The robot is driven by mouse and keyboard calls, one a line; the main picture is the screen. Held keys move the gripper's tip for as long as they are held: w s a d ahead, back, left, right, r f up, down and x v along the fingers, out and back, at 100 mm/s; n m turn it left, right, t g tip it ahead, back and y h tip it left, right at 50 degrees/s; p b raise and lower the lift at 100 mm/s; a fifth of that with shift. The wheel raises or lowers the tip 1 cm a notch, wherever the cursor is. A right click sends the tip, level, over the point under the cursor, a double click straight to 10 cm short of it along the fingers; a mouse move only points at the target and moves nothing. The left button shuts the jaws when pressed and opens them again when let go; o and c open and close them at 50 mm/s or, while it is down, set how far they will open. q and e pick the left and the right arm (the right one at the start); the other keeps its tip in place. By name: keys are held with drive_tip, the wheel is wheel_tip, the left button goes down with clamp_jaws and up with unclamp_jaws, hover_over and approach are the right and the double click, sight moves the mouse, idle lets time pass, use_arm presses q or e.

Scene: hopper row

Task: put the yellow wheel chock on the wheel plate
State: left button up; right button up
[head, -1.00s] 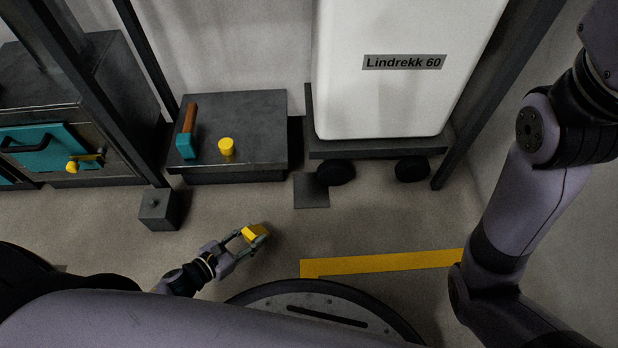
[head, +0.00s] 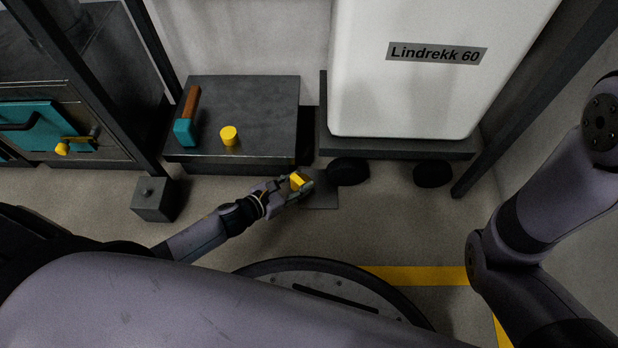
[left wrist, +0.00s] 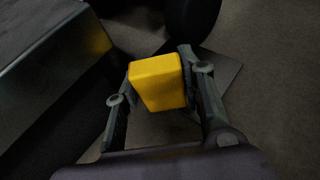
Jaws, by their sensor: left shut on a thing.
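The yellow wheel chock (head: 297,181) is held between the fingers of my left gripper (head: 300,183), which is shut on it. In the left wrist view the chock (left wrist: 157,82) shows between the two fingertips. The wheel plate (head: 322,201) is a thin dark square on the floor beside the cart's left wheel (head: 348,171). In the head view the gripper and chock are over the plate's left part. The plate (left wrist: 222,70) is partly hidden behind the right finger in the left wrist view. I cannot tell the chock's height above it. My right gripper is not in view.
A white bin labelled Lindrekk 60 (head: 420,90) stands on a dark wheeled cart (head: 400,150). A low dark box (head: 262,110) to the left bears a teal block with a brown handle (head: 187,118) and a yellow knob (head: 229,135). A small grey block (head: 153,201) is further left.

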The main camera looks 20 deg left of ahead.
sight(308, 178)
use_arm(q)
drive_tip(key=w, duration=0.1)
drive_tip(key=w+d+b, duration=0.1)
drive_tip(key=w, duration=0.1)
drive_tip(key=w+d, duration=0.1)
drive_tip(key=shift+w+d+b, duration=0.15)
drive_tip(key=shift+b, duration=0.2)
drive_tip(key=shift+s+f+b, duration=0.2)
drive_tip(key=shift+f+b, duration=0.35)
drive_tip(key=shift+f, duration=0.15)
drive_tip(key=shift+f, duration=0.2)
drive_tip(key=o, duration=1.3)
drive_tip(key=shift+r, duration=0.1)
